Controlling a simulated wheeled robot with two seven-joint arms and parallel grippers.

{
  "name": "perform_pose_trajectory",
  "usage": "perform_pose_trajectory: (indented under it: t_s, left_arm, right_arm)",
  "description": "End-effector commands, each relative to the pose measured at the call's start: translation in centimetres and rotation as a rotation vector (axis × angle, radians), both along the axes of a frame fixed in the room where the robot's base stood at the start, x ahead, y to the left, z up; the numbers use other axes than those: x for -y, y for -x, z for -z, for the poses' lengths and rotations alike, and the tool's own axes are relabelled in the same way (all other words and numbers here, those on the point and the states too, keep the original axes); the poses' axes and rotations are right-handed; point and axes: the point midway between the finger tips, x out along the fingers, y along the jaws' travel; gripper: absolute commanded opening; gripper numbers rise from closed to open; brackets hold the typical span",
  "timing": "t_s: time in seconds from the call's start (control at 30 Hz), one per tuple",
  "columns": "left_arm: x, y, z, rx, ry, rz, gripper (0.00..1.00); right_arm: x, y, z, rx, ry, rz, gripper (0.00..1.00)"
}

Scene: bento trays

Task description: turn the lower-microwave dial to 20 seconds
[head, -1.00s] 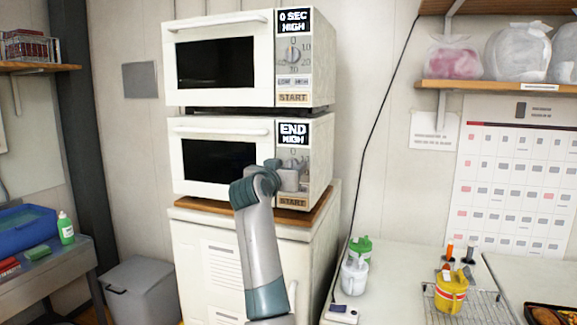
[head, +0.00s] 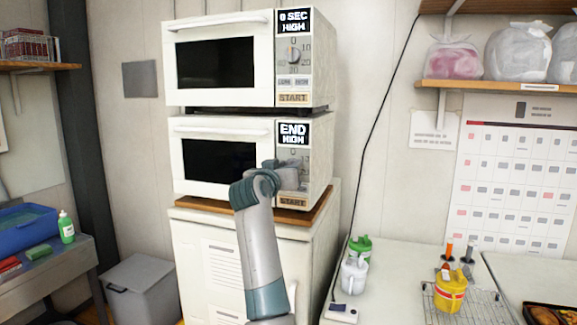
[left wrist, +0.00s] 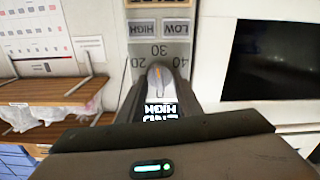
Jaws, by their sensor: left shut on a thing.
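The lower microwave (head: 222,129) stands under a like one, its door closed and its display (head: 293,134) reading END HIGH. My left gripper (head: 288,177) is at its control panel and hides the lower dial in the head view. In the left wrist view, which is upside down, the grey dial (left wrist: 159,82) sits between my left gripper's (left wrist: 160,90) two fingers, which are shut on it. The dial's orange mark points up in that picture, toward the 30 side; 20 is at the left and 40 at the right. The exact setting is unclear. My right gripper is out of view.
The upper microwave (head: 218,24) shows 0 SEC HIGH. The START button (head: 293,202) of the lower one is just below my left gripper. Both microwaves stand on a white cabinet (head: 200,262). A counter (head: 390,285) with cups and a rack is at right.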

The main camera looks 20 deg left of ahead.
Motion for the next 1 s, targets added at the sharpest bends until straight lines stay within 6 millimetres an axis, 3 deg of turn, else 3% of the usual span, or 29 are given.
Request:
perform_pose_trajectory:
  t_s: [1.0]
  left_arm:
    - [-0.4,0.0,0.1,-0.029,0.832,0.0,0.09]
  right_arm:
    - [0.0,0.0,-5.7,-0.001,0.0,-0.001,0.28]
